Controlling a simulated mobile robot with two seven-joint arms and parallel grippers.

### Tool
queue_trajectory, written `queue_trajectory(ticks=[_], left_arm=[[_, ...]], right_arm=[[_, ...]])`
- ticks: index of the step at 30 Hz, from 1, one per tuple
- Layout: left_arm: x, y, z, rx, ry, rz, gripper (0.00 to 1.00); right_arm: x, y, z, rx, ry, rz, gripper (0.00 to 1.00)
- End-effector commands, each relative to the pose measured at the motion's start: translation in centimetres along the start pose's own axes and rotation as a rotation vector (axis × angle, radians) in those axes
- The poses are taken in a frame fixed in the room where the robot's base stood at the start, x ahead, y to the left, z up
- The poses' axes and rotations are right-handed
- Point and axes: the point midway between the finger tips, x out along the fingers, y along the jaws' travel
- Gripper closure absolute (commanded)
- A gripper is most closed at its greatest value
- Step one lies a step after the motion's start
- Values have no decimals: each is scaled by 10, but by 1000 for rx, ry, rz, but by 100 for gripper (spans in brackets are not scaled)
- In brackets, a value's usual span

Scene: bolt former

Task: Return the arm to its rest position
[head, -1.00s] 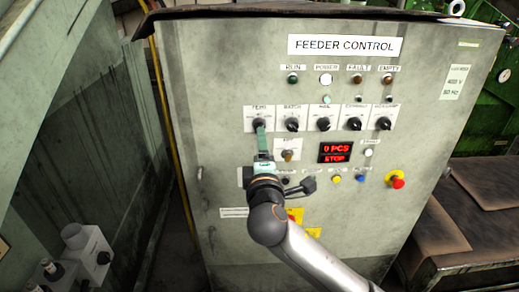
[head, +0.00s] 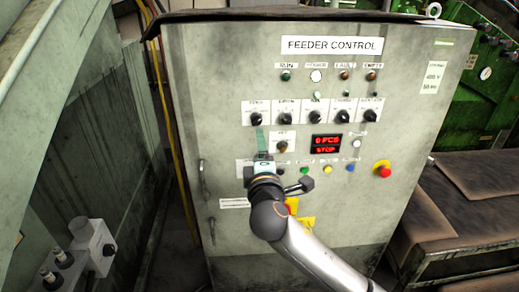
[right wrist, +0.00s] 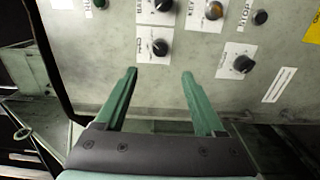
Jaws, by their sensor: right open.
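My right arm comes in from the lower right in the head view. Its gripper (head: 260,138) is in front of the feeder control cabinet (head: 240,220), its fingertips just below the leftmost black knob (head: 256,118) of the upper row. In the right wrist view the two green fingers of the right gripper (right wrist: 160,75) are spread apart with nothing between them. A black knob (right wrist: 160,47) shows beyond the gap; I cannot tell its exact distance from the fingers. My left gripper is in neither view.
The panel also carries a red display (head: 326,143) reading 0 PCS and STOP, and a red emergency button (head: 383,170). A grey box with knobs (head: 90,242) stands at lower left. A bench with brown pads (head: 480,185) is at right.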

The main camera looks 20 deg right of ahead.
Motion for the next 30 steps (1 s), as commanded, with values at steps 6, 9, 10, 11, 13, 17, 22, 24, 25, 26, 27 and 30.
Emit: queue_trajectory(ticks=[6, 9, 10, 11, 13, 17, 22, 24, 25, 26, 27, 30], left_arm=[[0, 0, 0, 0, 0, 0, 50], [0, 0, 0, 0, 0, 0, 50], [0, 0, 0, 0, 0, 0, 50], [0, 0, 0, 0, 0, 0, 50], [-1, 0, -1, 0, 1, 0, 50], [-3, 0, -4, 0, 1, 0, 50], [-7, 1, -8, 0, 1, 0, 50], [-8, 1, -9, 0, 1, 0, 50], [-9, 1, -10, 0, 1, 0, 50], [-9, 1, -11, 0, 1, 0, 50], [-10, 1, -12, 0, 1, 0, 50], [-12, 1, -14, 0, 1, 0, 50]], right_arm=[[0, 0, 0, 0, 0, 0, 29], [0, -1, 0, 1, 1, -1, 29], [0, -3, 0, 3, 2, -6, 29], [-1, -6, 0, 9, 6, -14, 29], [-4, -23, -2, 37, 23, -51, 29], [-23, -85, -4, 159, 76, -195, 29], [-75, -185, -3, 427, 120, -443, 29], [-103, -220, 0, 550, 114, -539, 29], [-115, -234, 2, 603, 105, -578, 29], [-128, -247, 5, 656, 96, -615, 29], [-146, -264, 8, 729, 78, -663, 29], [-192, -299, 20, 911, 16, -769, 29]])
